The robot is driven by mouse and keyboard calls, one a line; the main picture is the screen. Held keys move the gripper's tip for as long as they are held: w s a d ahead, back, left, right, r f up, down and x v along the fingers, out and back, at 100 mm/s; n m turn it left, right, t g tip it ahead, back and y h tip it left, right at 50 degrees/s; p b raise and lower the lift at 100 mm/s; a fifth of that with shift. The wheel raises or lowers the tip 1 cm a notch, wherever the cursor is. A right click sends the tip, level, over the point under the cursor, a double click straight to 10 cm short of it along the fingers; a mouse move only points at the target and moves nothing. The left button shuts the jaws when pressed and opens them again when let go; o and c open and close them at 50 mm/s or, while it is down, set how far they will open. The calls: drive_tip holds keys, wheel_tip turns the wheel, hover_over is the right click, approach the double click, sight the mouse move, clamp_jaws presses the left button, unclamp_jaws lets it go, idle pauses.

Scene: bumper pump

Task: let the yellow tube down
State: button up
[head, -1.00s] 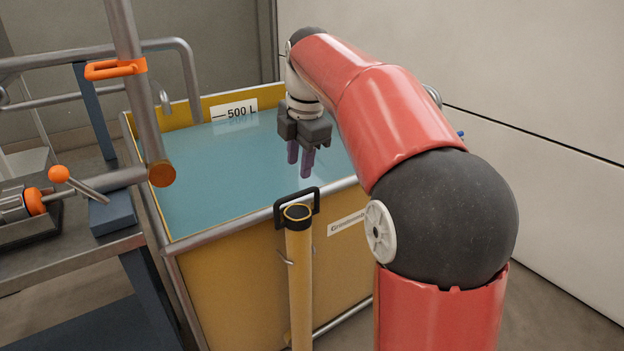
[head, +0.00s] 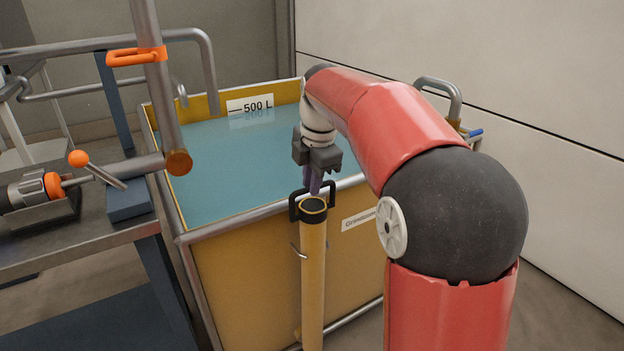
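The yellow tube (head: 313,270) stands upright against the front wall of the yellow tank (head: 245,285). Its top has a black collar and a black loop handle (head: 295,207). My gripper (head: 314,186) points down just above and behind the tube's top, close to the handle. Its purple fingers overlap the handle's upper part in the picture. I cannot tell whether they touch it or how far apart they are. The tube's lower end is out of the frame.
The tank holds blue-green water (head: 225,165) below a 500 L label (head: 250,104). A steel pipe (head: 158,95) with an orange clamp (head: 136,56) stands at left. A bench (head: 75,245) carries an orange-knobbed lever (head: 78,158). A white wall bounds the right.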

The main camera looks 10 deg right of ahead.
clamp_jaws()
